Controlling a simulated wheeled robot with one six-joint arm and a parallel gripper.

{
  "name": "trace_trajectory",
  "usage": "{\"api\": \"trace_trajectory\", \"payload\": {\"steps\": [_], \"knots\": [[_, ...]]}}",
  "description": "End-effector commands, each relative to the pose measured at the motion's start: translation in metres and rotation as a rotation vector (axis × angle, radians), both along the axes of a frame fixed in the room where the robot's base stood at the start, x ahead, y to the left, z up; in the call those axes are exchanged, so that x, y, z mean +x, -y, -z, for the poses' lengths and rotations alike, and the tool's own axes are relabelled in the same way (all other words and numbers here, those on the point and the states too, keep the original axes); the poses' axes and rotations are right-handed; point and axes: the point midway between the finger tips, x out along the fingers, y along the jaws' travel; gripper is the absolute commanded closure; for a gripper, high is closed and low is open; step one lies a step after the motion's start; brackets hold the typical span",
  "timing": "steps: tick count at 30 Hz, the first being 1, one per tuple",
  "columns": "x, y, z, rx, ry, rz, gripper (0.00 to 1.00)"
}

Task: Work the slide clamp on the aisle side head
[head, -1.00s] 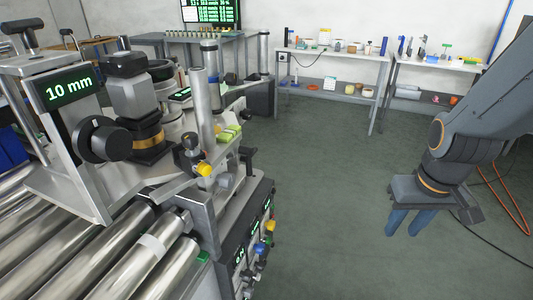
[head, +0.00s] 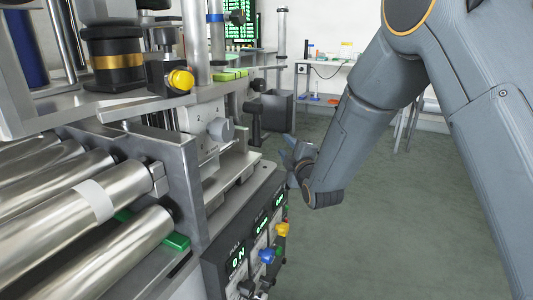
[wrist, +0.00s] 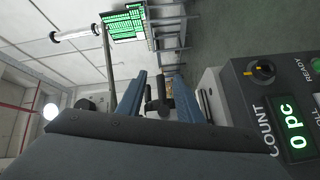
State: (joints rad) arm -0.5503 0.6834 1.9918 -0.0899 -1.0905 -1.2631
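My gripper (head: 294,160) is at the right side of the labeller machine, beside the top of its dark control panel. In the wrist view its two blue fingers (wrist: 160,80) are apart, with nothing held between them. A black T-shaped handle (wrist: 160,100) shows in the gap between the fingers; it appears beyond them. In the head view a black handle (head: 254,120) stands on the machine's aisle side, left of my gripper. A grey round knob (head: 220,130) sits on a pale block with scale marks. I cannot tell which of these is the slide clamp.
The control panel (wrist: 285,110) shows "COUNT 0 pc" and a yellow-marked dial (wrist: 260,71) close to my gripper. Coloured knobs (head: 267,256) stick out from its lower face. Metal rollers (head: 100,240) lie at left. The aisle floor (head: 380,240) is clear.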

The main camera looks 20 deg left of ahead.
Motion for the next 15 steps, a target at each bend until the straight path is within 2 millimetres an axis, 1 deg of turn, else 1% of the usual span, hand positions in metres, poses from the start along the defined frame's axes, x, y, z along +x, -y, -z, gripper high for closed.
{"api": "trace_trajectory", "payload": {"steps": [1,3,6,9,11,15], "knots": [[0.000,-0.015,0.011,-0.003,0.053,-0.021,0.67],[-0.003,-0.029,0.013,-0.005,0.117,-0.041,0.67],[-0.005,-0.040,0.012,-0.005,0.176,-0.055,0.67],[-0.005,-0.047,0.011,-0.006,0.200,-0.061,0.67],[-0.001,-0.050,0.010,-0.005,0.205,-0.061,0.67],[0.014,-0.063,0.006,-0.004,0.205,-0.061,0.67]]}}
